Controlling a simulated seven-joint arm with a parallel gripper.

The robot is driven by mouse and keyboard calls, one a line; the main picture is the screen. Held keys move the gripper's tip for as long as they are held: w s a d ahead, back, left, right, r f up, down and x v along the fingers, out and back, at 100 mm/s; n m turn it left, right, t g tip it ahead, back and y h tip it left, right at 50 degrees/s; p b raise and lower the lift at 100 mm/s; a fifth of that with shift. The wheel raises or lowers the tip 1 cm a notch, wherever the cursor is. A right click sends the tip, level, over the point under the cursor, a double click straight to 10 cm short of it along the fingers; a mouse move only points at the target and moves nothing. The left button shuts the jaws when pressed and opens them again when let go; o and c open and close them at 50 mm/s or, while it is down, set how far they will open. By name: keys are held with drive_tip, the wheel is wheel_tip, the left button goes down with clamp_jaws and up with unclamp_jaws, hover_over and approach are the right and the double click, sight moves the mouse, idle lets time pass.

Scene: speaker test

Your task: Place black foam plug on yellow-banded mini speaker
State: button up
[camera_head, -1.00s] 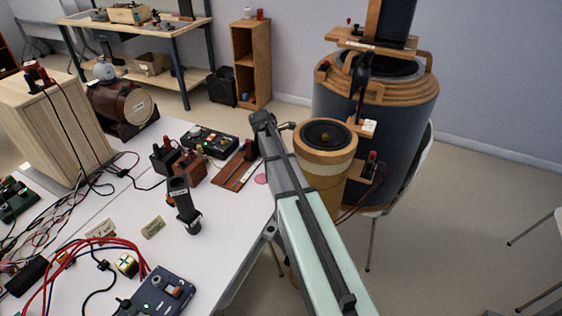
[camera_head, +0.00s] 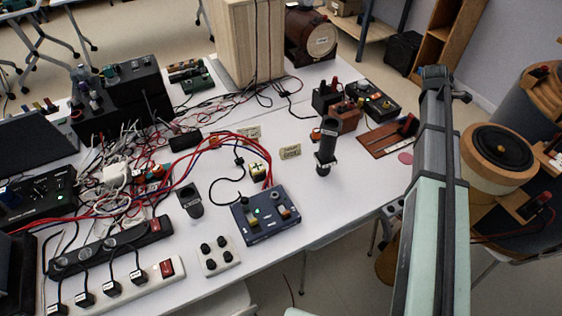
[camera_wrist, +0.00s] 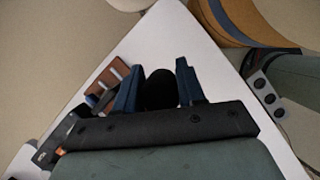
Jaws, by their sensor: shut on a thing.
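My gripper (camera_wrist: 158,68) shows in the wrist view with its two dark blue fingers on either side of a dark rounded piece, the black foam plug (camera_wrist: 160,92). The fingers are shut on it, above the white table near its corner. In the head view my arm hides the gripper and the plug. A small yellow-and-black piece (camera_head: 257,171) with a pale top lies on the table behind the blue control box; I cannot tell if it is the yellow-banded mini speaker. It is well left of my arm.
A black upright tube (camera_head: 328,140) and an open black cup (camera_head: 189,201) stand on the white table (camera_head: 345,205). A blue control box (camera_head: 266,214) sits near the front edge. Tangled cables fill the left. A brown board (camera_head: 383,138) and large round wooden speaker (camera_head: 500,146) flank my arm.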

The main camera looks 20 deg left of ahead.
drive_tip(key=a+r+n+t, duration=0.1)
drive_tip(key=a+n, duration=0.2)
drive_tip(key=a, duration=1.5)
wheel_tip(320, 180, up, 5)
drive_tip(key=n+t+y, duration=0.2)
drive_tip(key=n+y, duration=0.1)
drive_tip(key=n, duration=0.6)
hover_over(259, 161)
drive_tip(key=s, duration=0.1)
drive_tip(key=shift+s+d+f+n+t+y, duration=0.2)
drive_tip(key=shift+f+n, duration=0.4)
drive_tip(key=shift+f, duration=1.1)
drive_tip(key=shift+a+f+n+t+y, duration=0.2)
drive_tip(key=shift+f+n, duration=0.4)
drive_tip(key=shift+f, duration=1.1)
drive_tip(key=shift+s+d+f+n+y, duration=0.1)
drive_tip(key=shift+f+n+y, duration=0.35)
drive_tip(key=shift+f, duration=1.25)
